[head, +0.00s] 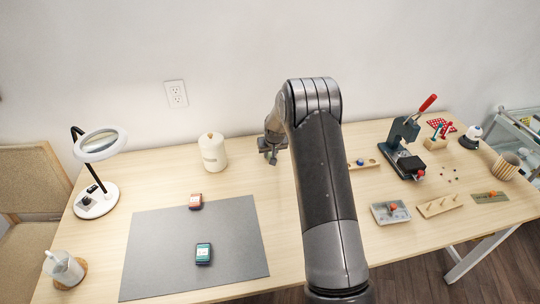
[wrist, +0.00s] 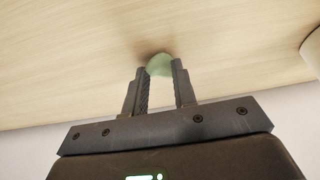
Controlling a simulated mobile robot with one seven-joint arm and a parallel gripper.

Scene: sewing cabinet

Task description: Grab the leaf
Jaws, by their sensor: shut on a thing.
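In the wrist view, a pale green piece (wrist: 160,66), which looks like the leaf, lies between the tips of my gripper (wrist: 161,78). The fingers are shut on it, with its rounded far end sticking out past the tips, close to the wood tabletop. I cannot tell whether it touches the table. In the head view, my gripper (head: 271,152) is at the back of the table, right of the cream canister, and my arm hides part of the area. The leaf cannot be made out in the head view.
A cream canister (head: 212,152) stands just left of my gripper. A grey mat (head: 160,250) with two small boxed items lies at front left. A magnifier lamp (head: 98,146) stands far left. A press (head: 403,150) and several small trays are on the right.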

